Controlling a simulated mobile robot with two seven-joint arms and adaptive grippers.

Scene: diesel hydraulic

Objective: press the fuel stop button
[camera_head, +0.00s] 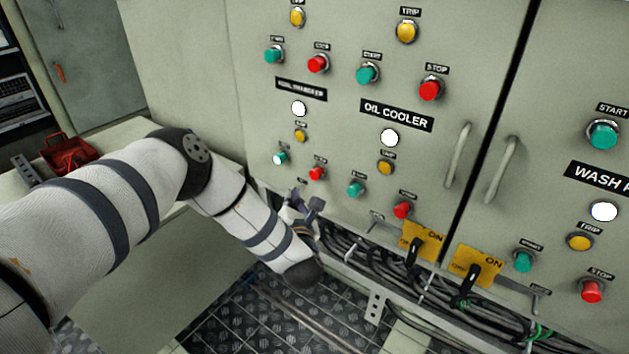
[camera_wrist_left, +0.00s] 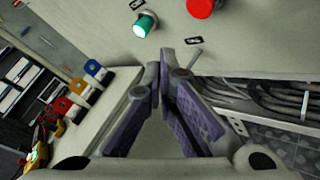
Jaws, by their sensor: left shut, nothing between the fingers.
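The grey panel has a black label (camera_head: 301,88), small and blurred, that seems to read fuel transfer. Below it are a white lamp (camera_head: 299,108), a yellow button (camera_head: 301,135), a green button (camera_head: 280,158) glowing pale, and a red button (camera_head: 316,173), seemingly the fuel stop button. My left gripper (camera_head: 305,204) is shut and empty, just below the red button in the picture and apart from it. In the left wrist view its fingertips (camera_wrist_left: 163,72) meet; the green button (camera_wrist_left: 145,24) and the red button (camera_wrist_left: 203,6), cut by the top edge, show beyond them.
An oil cooler group (camera_head: 396,115) with its own buttons sits to the right. Two yellow ON plates (camera_head: 423,240) with black handles and an open cable tray (camera_head: 400,282) lie below. A desk (camera_head: 110,140) with a red object (camera_head: 68,153) stands left.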

